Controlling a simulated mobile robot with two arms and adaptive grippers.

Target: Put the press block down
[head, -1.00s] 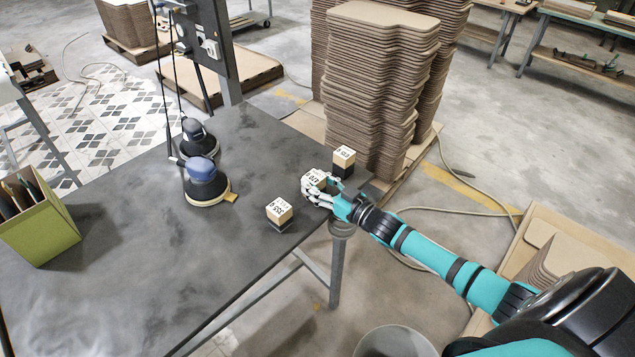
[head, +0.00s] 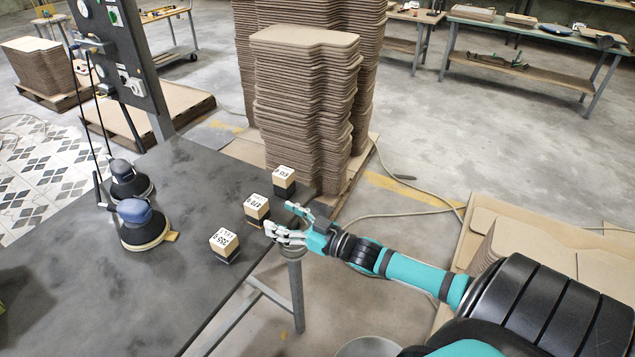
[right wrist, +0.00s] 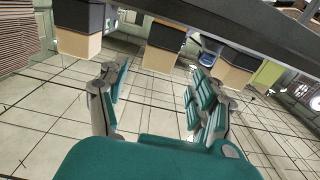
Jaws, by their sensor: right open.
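Three pale wooden blocks with dark bases stand apart in a row near the table edge. The middle block (head: 257,207), labelled 470, stands upright on the table (head: 185,290). My right gripper (head: 287,224) is open and empty just right of it, apart from it, near the edge. In the right wrist view, which looks upside down, the middle block (right wrist: 162,52) lies beyond the spread fingers (right wrist: 158,100). The block labelled 355 (head: 224,244) is nearer, and the third block (head: 284,180) is farther back. I cannot tell which is the press block. My left gripper is out of view.
Two sanders, one black (head: 130,182) and one blue-topped (head: 142,225), stand on the table's left. A tall stack of curved boards (head: 305,110) rises behind the blocks. A control post (head: 118,60) stands at the back left.

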